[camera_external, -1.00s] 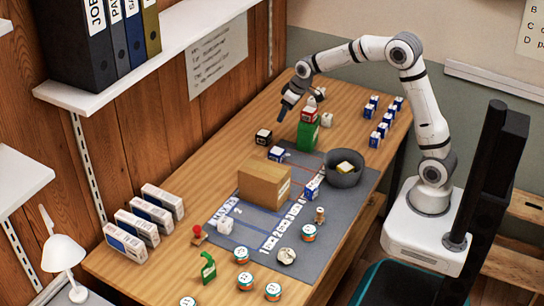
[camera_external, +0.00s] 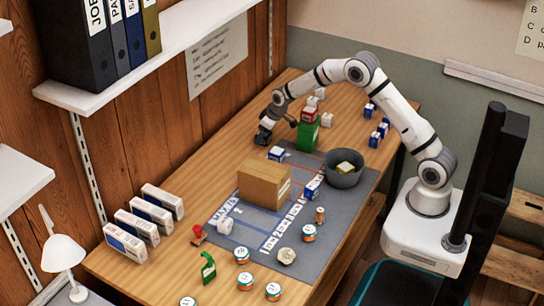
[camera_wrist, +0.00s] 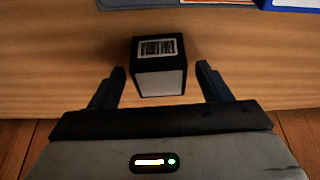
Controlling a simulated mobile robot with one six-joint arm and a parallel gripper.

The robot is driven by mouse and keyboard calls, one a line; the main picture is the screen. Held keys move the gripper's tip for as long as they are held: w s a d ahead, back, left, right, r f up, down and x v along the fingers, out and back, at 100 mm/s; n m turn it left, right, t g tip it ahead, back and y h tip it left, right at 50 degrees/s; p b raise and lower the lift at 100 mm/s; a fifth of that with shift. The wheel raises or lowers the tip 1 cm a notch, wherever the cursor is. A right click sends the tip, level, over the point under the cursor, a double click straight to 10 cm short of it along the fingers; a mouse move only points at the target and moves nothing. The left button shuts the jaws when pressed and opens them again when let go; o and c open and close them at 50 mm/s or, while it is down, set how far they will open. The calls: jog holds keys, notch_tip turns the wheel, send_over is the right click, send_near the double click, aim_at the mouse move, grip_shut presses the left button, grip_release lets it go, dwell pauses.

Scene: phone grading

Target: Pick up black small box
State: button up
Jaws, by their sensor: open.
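The black small box (camera_wrist: 158,48) stands on the wooden table in the wrist view, with a white barcode label on its black face and a pale face towards me. My gripper (camera_wrist: 160,86) is open, with one finger on each side of the box's near end. I see room between the box and both fingers. In the external view my gripper (camera_external: 264,138) is low over the far left part of the table and hides the box.
A blue and white box (camera_external: 277,154) stands close to my gripper on its near side. A green box with a red one on top (camera_external: 308,132) stands to its right. A brown carton (camera_external: 264,184) and a dark bowl (camera_external: 343,169) sit on the grey mat (camera_external: 300,262).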

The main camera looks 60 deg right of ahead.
jog(key=shift+w+f, duration=0.15)
jog(key=shift+f, duration=0.15)
jog(key=shift+c, duration=0.2)
jog(key=c, duration=1)
